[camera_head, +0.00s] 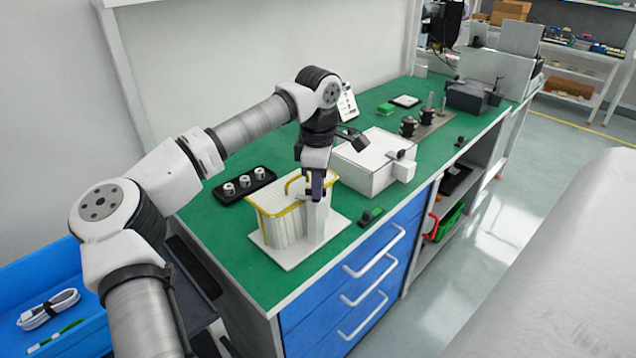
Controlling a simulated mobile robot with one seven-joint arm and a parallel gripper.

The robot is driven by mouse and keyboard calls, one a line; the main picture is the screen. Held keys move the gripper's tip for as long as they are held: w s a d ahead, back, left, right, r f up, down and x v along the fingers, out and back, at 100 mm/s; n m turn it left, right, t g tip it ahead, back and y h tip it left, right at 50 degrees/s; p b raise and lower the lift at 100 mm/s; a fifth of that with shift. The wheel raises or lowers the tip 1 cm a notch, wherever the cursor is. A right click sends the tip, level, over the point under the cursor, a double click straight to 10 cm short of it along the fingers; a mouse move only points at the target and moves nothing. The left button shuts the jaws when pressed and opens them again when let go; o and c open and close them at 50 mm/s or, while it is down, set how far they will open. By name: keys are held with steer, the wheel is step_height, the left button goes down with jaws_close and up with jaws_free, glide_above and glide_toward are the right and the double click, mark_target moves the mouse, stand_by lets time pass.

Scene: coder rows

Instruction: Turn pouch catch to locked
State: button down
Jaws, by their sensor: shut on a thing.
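A pale ribbed pouch (283,224) with yellow edging and a yellow handle stands on a white base plate (290,257) near the front of the green bench. A white post (317,223) rises from the plate at the pouch's right side. My gripper (317,197) points down at the top of this post, with its dark fingers shut on the small pouch catch there. The fingers mostly hide the catch, so I cannot tell which way it is turned.
A black tray (244,184) with three white-topped pieces lies left behind the pouch. A white box (374,163) stands to the right. Several fittings stand farther back.

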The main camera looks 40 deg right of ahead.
steer(key=m, duration=0.3)
steer(key=shift+r+m, duration=0.1)
steer(key=shift+m, duration=0.3)
steer(key=shift+s+a+m, duration=0.1)
steer(key=shift+m, duration=1.6)
steer(key=c, duration=1.4)
jaws_free()
steer(key=shift+c, duration=0.2)
step_height(320, 180, up, 14)
steer(key=b, duration=0.1)
steer(key=shift+b, duration=0.35)
